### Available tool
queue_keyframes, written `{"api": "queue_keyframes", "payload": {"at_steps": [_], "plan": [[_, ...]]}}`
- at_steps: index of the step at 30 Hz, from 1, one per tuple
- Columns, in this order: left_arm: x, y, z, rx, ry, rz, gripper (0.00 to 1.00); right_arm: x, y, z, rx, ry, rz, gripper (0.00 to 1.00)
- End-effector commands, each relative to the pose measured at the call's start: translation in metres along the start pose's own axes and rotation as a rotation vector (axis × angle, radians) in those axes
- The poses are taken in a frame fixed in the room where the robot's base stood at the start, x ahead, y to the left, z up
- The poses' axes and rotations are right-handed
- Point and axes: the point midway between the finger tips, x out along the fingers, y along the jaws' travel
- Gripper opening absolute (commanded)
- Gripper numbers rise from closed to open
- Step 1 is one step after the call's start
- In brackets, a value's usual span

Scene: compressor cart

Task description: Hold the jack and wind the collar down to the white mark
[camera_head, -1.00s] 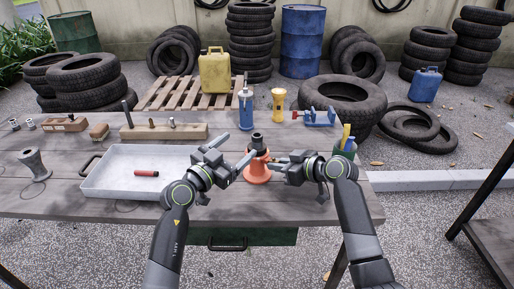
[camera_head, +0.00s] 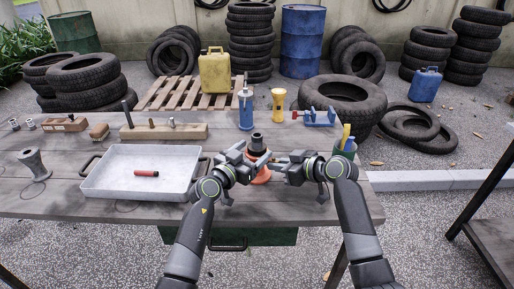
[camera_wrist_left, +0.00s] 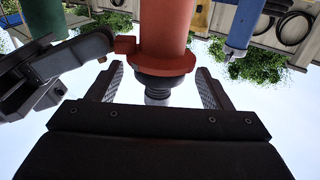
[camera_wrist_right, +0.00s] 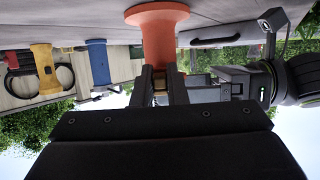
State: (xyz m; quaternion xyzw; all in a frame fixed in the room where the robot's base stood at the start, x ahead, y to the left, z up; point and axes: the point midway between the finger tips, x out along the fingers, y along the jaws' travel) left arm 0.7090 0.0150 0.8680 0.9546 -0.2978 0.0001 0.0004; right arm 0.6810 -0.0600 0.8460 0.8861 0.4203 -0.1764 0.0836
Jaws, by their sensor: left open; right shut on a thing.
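The jack (camera_head: 261,178) stands upright on the table, with a flared orange-red body and a dark upper part. In the left wrist view its orange body (camera_wrist_left: 165,35) shows upside down, with the black collar (camera_wrist_left: 155,85) beyond its flange. My left gripper (camera_head: 256,155) is open, with one finger on each side of the collar; the fingers show in the left wrist view (camera_wrist_left: 158,90). My right gripper (camera_head: 276,163) is shut on the jack's body from the right, as the right wrist view (camera_wrist_right: 159,85) also shows. I cannot make out the white mark.
A grey tray (camera_head: 110,187) holding a red-handled tool (camera_head: 146,173) lies left of the jack. A blue bottle jack (camera_head: 246,110), a yellow stand (camera_head: 278,105) and a blue vise (camera_head: 318,117) stand behind. A cup with bottles (camera_head: 346,147) is close to my right arm.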

Motion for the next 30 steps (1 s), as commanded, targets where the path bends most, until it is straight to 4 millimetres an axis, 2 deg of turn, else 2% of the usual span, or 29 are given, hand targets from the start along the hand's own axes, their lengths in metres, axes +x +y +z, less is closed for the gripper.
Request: {"api": "queue_keyframes", "payload": {"at_steps": [3,9,20,30], "plan": [[0.013,0.0,0.0,0.0,0.001,0.002,0.73,0.0,0.0,0.001,0.001,-0.002,0.0,0.0],[0.025,0.0,0.0,0.0,0.001,0.001,0.73,0.0,0.0,0.001,0.001,-0.002,0.0,0.0],[0.027,0.0,0.0,0.0,0.0,0.0,0.72,0.0,0.0,0.001,0.001,-0.002,0.0,0.0],[0.026,0.0,0.0,0.001,0.0,0.0,0.28,0.0,0.0,0.001,0.001,-0.002,0.0,0.0]]}}
